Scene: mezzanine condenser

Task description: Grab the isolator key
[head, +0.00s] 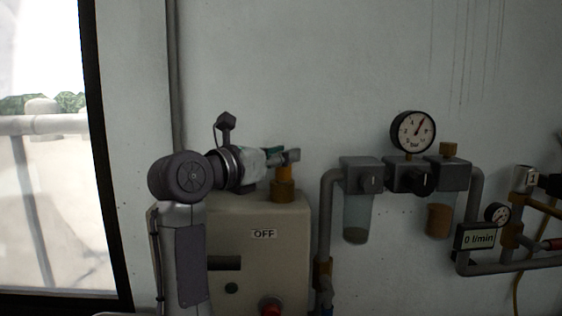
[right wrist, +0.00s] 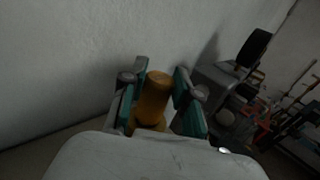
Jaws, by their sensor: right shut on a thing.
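The isolator key, as I take it, is an orange-yellow upright cylinder (head: 284,187) on top of the beige box marked OFF. It also shows between the fingers in the right wrist view (right wrist: 154,98). My right gripper (head: 285,157) reaches in from the left at the key's top, with its fingers (right wrist: 160,95) on either side of it. It is shut on the key, which stands on or just above the box; the contact at its foot is hard to tell. My left gripper is not in view.
To the right are grey pipes, a pressure gauge (head: 413,131), filter bowls and a flow display (head: 479,238). The wall is close behind; a window (head: 40,150) is at left.

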